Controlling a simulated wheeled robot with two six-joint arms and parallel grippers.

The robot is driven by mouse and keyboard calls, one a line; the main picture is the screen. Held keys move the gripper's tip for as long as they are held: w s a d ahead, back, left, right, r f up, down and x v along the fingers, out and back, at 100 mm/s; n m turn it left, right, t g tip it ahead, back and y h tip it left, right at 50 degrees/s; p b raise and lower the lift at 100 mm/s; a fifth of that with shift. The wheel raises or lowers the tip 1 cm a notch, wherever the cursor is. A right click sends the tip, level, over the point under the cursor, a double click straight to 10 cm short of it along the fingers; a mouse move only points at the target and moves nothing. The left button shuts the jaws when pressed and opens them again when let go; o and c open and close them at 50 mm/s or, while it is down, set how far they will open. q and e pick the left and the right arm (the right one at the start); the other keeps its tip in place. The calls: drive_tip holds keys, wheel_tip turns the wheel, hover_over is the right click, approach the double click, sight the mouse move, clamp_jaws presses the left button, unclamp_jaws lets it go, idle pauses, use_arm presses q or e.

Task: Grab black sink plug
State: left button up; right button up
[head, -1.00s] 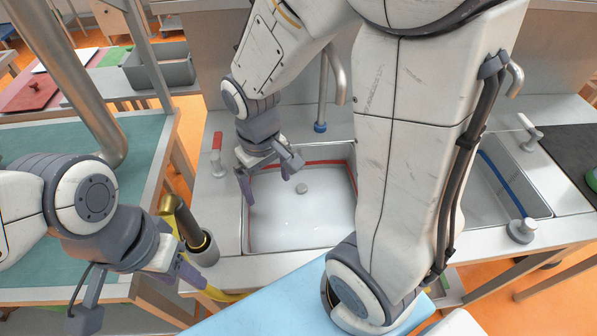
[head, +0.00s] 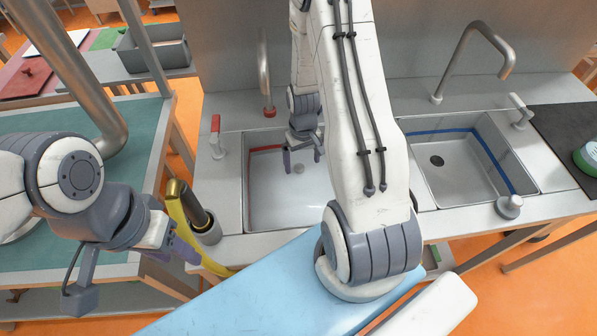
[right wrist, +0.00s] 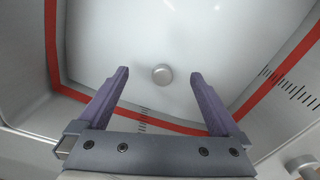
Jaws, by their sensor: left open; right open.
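No clearly black plug shows. A round grey piece with a knob (head: 509,207), possibly a plug, sits on the front rim of the right sink (head: 520,183). A small round metal piece (right wrist: 162,74) lies on the floor of the left sink (head: 262,215); it also shows faintly in the head view (head: 299,168). My right gripper (head: 303,158) is open and empty over the left sink. In the right wrist view its two purple fingers (right wrist: 158,85) point toward the round piece, which appears between their tips. My left gripper (head: 183,251) is at the left, away from the sinks.
The left sink has a red band and a red-handled lever (head: 216,140); the right sink has a blue band and a dark drain (head: 437,160). Taps stand behind both. A holder (head: 205,230) with tubes stands left of the sinks. A green-topped table (head: 130,140) is further left.

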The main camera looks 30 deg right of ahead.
sight(300, 168)
drive_tip(key=shift+w+a+f+p, duration=0.15)
drive_tip(key=shift+f+p, duration=0.2)
drive_tip(key=shift+f, duration=1.1)
drive_tip(key=shift+w+a+f+p, duration=0.15)
drive_tip(key=shift+f+p, duration=0.15)
drive_tip(key=shift+f, duration=1.1)
drive_tip(key=shift+d, duration=0.1)
drive_tip(key=c, duration=1.4)
drive_tip(key=shift+r, duration=0.15)
